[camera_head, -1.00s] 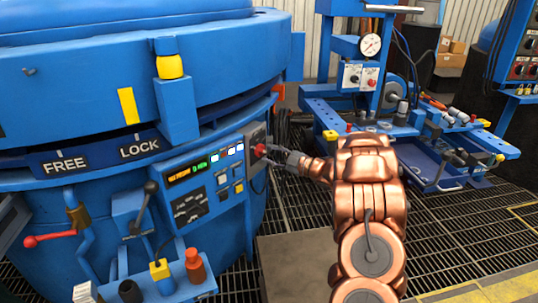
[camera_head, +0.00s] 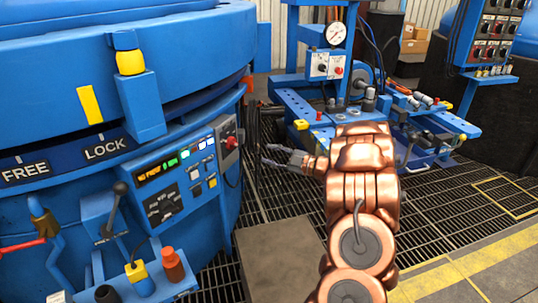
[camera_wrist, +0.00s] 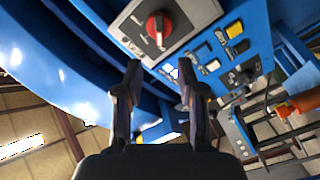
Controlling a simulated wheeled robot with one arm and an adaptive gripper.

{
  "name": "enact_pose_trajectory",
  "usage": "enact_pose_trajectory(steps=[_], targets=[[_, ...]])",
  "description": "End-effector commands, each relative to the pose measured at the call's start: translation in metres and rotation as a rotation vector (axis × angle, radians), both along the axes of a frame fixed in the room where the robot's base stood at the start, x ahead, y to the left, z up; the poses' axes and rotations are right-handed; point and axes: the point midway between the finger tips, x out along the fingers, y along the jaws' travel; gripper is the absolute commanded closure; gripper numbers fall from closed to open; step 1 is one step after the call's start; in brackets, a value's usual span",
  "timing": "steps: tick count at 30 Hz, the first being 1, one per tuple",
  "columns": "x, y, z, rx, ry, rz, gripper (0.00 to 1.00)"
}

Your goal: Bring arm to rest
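My copper-coloured arm reaches up the middle of the head view, bent toward the furnace. My gripper (camera_head: 268,156) is at its end, to the right of the blue control panel and clear of it. In the wrist view my gripper (camera_wrist: 156,85) has its two dark fingers apart, with nothing between them. The red knob (camera_head: 231,142) on the furnace panel is left of and a little above the gripper. The same red knob (camera_wrist: 157,27) shows in the wrist view beyond the fingertips, with a gap.
The large blue furnace (camera_head: 60,80) fills the left. A blue workbench (camera_head: 300,105) with tools and a gauge stands behind my arm. A control cabinet (camera_head: 495,40) is at the far right. A flat plate (camera_head: 280,260) lies on the grating floor. Open floor is at the right.

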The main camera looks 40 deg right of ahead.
Motion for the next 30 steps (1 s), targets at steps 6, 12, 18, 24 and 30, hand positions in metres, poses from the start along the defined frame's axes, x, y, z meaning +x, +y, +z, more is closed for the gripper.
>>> enact_pose_trajectory(steps=[6,12,18,24,30], targets=[[0.000,0.000,0.000,0.000,0.000,0.000,0.61],[0.001,0.000,0.001,0.000,0.001,-0.002,0.61],[0.020,-0.004,0.025,-0.042,0.051,-0.071,0.61],[0.054,-0.017,0.077,-0.110,0.163,-0.264,0.61],[0.068,-0.023,0.131,-0.131,0.270,-0.474,0.61]])
